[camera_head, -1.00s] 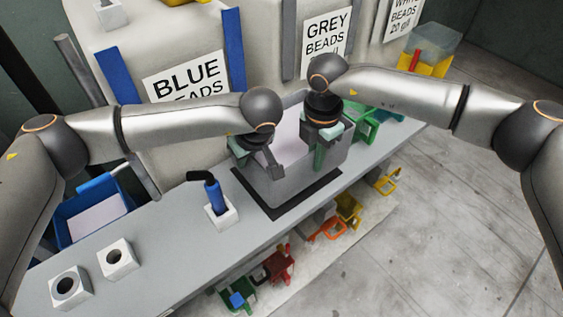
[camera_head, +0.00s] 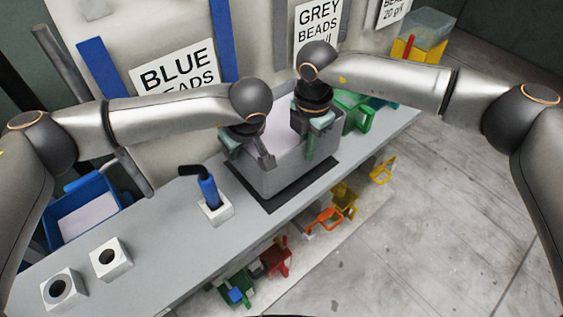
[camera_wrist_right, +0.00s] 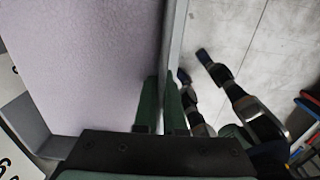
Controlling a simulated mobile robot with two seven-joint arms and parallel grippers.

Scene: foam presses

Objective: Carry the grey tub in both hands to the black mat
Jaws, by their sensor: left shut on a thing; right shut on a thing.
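The grey tub (camera_head: 285,176) is an open box with a pale lilac inside, over the black mat (camera_head: 268,204) on the bench. Mat shows along the tub's front and right sides; I cannot tell whether the tub's base touches it. My left gripper (camera_head: 262,157) is shut on the tub's left wall. My right gripper (camera_head: 309,150) is shut on its right wall. In the right wrist view, the fingers (camera_wrist_right: 160,112) sit on either side of the tub's wall (camera_wrist_right: 174,45). The arms hide part of the tub's far side.
A blue-handled tool in a white block (camera_head: 217,211) stands left of the mat. Two white blocks with holes (camera_head: 111,258) are further left, near a blue bin (camera_head: 85,214). Green holders (camera_head: 355,110) are to the right.

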